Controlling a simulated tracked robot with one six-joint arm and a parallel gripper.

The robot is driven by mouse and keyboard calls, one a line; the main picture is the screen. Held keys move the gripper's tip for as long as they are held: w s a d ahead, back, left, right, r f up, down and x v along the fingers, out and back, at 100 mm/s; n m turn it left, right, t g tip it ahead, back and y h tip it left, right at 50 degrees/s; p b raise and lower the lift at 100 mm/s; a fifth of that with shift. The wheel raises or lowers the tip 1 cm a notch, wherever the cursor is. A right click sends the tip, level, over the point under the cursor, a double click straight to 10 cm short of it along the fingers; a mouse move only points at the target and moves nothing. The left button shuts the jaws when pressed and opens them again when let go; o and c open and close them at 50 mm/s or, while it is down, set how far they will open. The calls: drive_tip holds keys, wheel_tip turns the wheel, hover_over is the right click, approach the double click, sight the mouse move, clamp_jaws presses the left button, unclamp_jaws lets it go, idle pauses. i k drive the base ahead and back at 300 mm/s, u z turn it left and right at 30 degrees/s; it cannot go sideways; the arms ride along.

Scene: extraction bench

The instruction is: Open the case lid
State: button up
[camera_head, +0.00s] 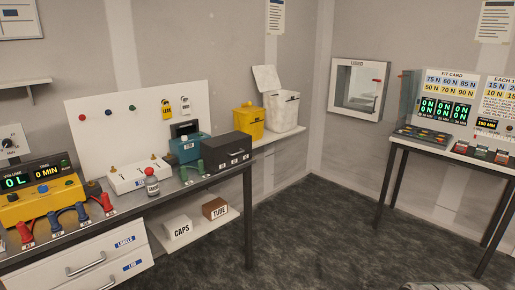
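A dark box-shaped case (228,146) stands at the right end of the bench (247,172), against the back wall. Its top looks flat and closed, and small pale marks show on its front. I cannot tell for sure that this is the task's case, or see a hinge or lid seam. My gripper is not in view.
Open floor (310,235) lies right of the bench.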

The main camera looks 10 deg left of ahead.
sight(220, 149)
drive_tip(key=u, duration=0.1)
drive_tip(key=i, duration=0.95)
drive_tip(key=u, duration=0.35)
drive_tip(key=i, duration=0.9)
drive_tip(key=u, duration=0.7)
drive_tip(key=i, duration=1.25)
drive_tip(key=u, duration=0.45)
